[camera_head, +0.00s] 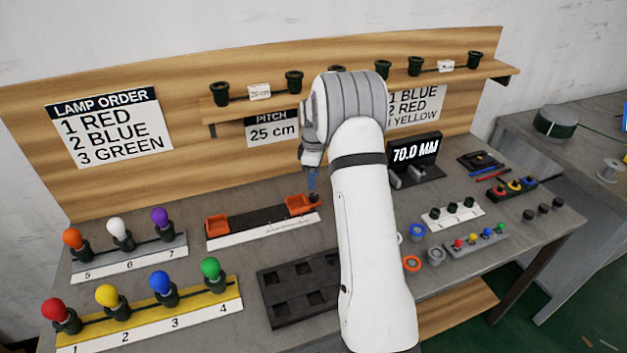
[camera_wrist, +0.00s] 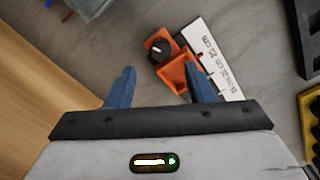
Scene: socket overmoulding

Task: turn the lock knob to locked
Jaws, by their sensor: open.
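The lock knob (camera_wrist: 157,51) is a small black knob on an orange block (camera_wrist: 181,72) in the wrist view. In the head view the same orange block (camera_head: 298,206) is at the right end of a dark rail, beside a white ruler strip (camera_head: 262,231). I cannot tell which setting the knob points to.
A second orange block (camera_head: 216,225) is at the rail's left end. Lamp racks with coloured bulbs (camera_head: 160,285) stand at the left. A black tray (camera_head: 290,290) lies in front, partly hidden by my arm. A display reading 70.0 MM (camera_head: 414,151) stands to the right.

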